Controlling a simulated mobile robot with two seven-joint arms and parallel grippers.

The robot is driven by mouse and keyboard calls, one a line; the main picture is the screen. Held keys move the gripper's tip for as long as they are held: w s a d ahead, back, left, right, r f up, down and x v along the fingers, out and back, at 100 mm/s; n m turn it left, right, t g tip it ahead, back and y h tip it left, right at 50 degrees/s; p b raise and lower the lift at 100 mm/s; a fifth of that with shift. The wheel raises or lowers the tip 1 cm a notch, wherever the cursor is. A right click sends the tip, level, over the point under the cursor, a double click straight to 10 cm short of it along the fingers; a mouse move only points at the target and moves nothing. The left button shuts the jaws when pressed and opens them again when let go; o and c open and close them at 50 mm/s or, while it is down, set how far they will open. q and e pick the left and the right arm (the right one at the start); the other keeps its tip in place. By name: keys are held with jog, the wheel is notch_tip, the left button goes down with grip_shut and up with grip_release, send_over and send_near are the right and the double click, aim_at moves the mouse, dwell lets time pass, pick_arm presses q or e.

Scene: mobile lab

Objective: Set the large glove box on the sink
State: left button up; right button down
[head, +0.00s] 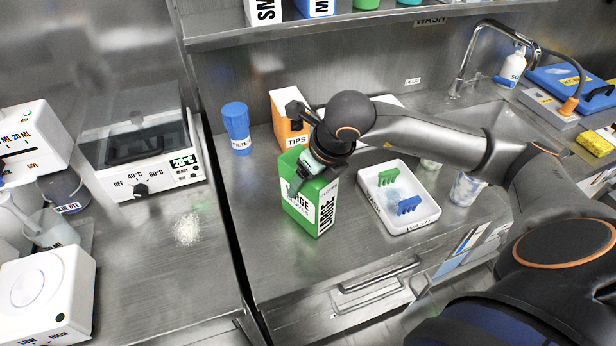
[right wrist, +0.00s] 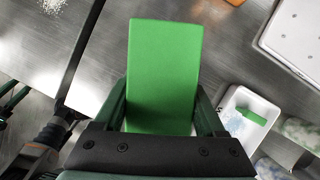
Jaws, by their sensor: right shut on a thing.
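The large glove box (head: 310,199) is green with a white label reading "LARGE". It stands upright at the steel counter, left of a white tray, and I cannot tell whether its base touches the counter. My right gripper (head: 306,170) reaches it from above and is shut on its upper part. In the right wrist view the green box (right wrist: 164,75) sits between the two fingers of the right gripper (right wrist: 165,110). The sink (head: 490,118) is at the back right, under the curved tap, partly hidden by my right arm.
The white tray (head: 425,222) with a green and a blue rack is right of the box. An orange tips box (head: 283,120) and a blue filter cup (head: 237,128) stand behind it. A gap (head: 228,215) separates the two counters. A shelf (head: 330,28) overhangs the back.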

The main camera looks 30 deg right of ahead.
jog(key=shift+f+b, duration=0.2)
jog(key=shift+b, duration=0.1)
grip_release()
jog(key=shift+r, duration=0.1)
jog(key=p+v, duration=0.1)
jog(key=v, duration=1)
jog(key=shift+w+r, duration=0.1)
jog(key=shift+r, duration=0.05)
jog(key=shift+s+r, duration=0.3)
jog(key=shift+r, duration=0.2)
